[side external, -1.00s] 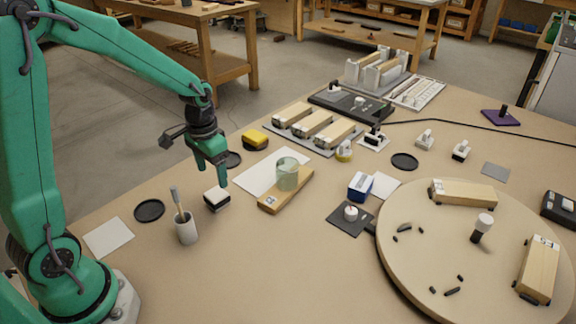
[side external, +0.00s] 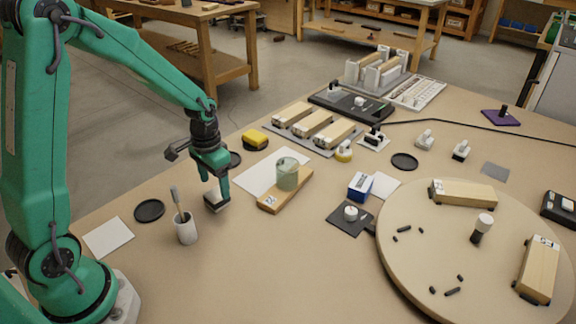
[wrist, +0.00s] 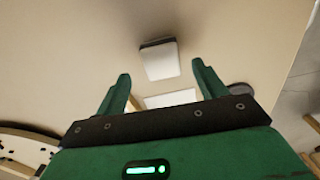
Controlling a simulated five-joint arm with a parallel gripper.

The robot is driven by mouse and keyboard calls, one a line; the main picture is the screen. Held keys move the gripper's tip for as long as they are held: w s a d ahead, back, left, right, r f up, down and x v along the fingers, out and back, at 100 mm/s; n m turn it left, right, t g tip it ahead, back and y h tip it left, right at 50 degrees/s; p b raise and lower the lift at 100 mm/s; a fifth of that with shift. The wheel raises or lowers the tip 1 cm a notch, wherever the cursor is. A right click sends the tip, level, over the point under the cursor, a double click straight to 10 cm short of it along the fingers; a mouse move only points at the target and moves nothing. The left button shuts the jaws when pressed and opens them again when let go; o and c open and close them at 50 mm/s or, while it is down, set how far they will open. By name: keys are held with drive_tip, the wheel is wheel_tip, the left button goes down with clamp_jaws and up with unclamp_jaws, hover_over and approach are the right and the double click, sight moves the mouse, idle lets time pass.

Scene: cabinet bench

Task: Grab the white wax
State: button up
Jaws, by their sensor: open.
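The white wax, a small white-topped block with a dark lower part (side external: 214,203), sits on the bench to the right of the brush cup. It also shows in the wrist view (wrist: 160,61), centred just past and between the fingertips. My gripper (side external: 215,187) is open, pointing down over the block, with its fingers partly hiding it. In the wrist view the two green fingers (wrist: 160,72) are spread with a gap on both sides of the block. I cannot tell whether either finger touches it.
A grey cup with a brush (side external: 186,229) stands close on the left. A black disc (side external: 149,210) and a pale card (side external: 108,237) lie further left. A wooden board (side external: 269,204) carrying a green glass (side external: 288,174) is to the right. The bench in front is clear.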

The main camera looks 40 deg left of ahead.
sight(216, 193)
drive_tip(key=shift+a+f, duration=0.1)
drive_tip(key=shift+f, duration=2.45)
drive_tip(key=c, duration=1.1)
